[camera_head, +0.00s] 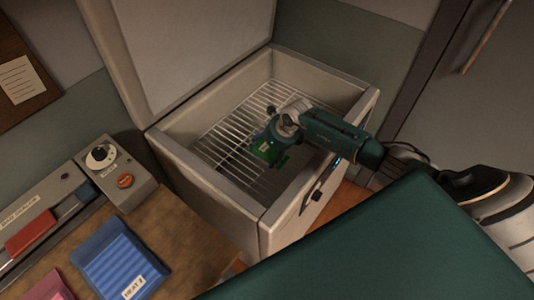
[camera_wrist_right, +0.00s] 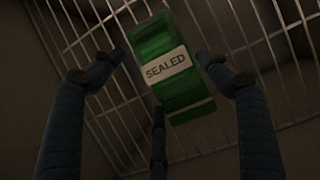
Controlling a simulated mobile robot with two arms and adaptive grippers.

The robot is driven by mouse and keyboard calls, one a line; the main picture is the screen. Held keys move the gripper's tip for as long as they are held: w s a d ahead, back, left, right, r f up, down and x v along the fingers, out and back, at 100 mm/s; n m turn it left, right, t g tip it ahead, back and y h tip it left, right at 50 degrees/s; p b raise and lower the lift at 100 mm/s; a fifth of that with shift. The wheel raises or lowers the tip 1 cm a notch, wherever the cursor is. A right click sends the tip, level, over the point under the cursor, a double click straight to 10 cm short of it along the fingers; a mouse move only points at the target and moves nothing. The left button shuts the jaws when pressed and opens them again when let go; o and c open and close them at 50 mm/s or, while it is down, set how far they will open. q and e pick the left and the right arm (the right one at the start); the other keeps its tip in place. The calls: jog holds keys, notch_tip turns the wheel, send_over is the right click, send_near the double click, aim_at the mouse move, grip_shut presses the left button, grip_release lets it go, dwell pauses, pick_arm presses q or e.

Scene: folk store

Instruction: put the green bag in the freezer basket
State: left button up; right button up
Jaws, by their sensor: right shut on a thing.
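The green bag (camera_head: 265,153) is held in my right gripper (camera_head: 272,141), inside the open freezer. In the right wrist view the bag (camera_wrist_right: 168,62) has a white label reading "SEALED", and dark fingers stand around it. The freezer basket (camera_head: 222,130) is a wire rack inside the freezer; its bars (camera_wrist_right: 258,30) show behind the bag. The bag is over the bars; I cannot tell whether it touches them. My left gripper is not in view.
The freezer (camera_head: 205,172) has raised walls, and its lid (camera_head: 185,50) stands open at the back left. A counter at left holds a control box (camera_head: 118,172) and a blue pouch (camera_head: 120,258). A dark green surface fills the lower right.

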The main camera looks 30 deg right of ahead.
notch_tip(320, 180, down, 2)
jog(key=shift+f, duration=0.2)
jog(key=shift+f, duration=0.1)
jog(key=o, duration=1.2)
jog(key=shift+o, duration=0.2)
jog(key=shift+s+r, duration=0.1)
jog(key=shift+r, duration=0.25)
jog(key=v, duration=1.1)
jog(key=shift+s+r+b, duration=0.2)
jog(key=shift+r+b, duration=0.05)
jog(key=shift+b, duration=0.2)
